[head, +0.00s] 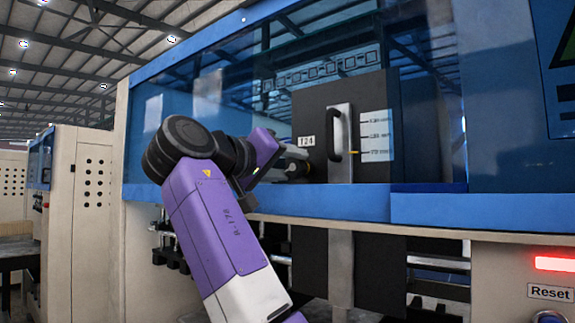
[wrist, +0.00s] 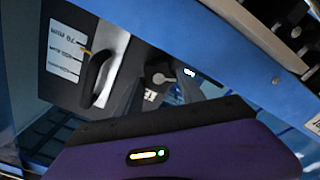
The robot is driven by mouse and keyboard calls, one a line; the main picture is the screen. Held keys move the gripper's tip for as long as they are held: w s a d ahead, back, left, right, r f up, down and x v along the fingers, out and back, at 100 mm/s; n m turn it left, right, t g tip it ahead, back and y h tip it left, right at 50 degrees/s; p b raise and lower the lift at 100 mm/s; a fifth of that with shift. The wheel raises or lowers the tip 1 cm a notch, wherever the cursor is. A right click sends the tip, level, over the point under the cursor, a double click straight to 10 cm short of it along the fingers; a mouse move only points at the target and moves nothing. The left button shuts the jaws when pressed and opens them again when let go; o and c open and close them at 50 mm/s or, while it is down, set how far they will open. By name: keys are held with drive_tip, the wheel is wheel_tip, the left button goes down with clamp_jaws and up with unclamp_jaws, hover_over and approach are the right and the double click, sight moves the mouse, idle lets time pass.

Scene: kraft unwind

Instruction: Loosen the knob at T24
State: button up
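The T24 label (head: 306,141) is on a black panel (head: 317,105) behind the machine's blue-framed opening. In the wrist view, a small grey knob (wrist: 160,74) shows beside the label (wrist: 151,95), seen rotated. My gripper (head: 297,166) reaches into the opening at the panel's left edge, just below the label. In the wrist view my gripper (wrist: 158,84) has its dark fingers apart, with the knob showing between them. I cannot tell if they touch it. In the head view the knob is hidden or too small to make out.
A vertical handle (head: 338,140) stands out from the panel right of the label; it also shows in the wrist view (wrist: 97,78). A white scale plate (head: 376,136) is beside it. The blue frame edge (head: 330,203) runs below my wrist. A Reset label (head: 549,292) is at lower right.

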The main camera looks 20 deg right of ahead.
drive_tip(key=o, duration=0.4)
drive_tip(key=shift+w+d, duration=0.1)
drive_tip(key=shift+d, duration=0.15)
drive_tip(key=shift+c, duration=0.2)
drive_tip(key=shift+a, duration=0.1)
drive_tip(key=shift+a, duration=0.1)
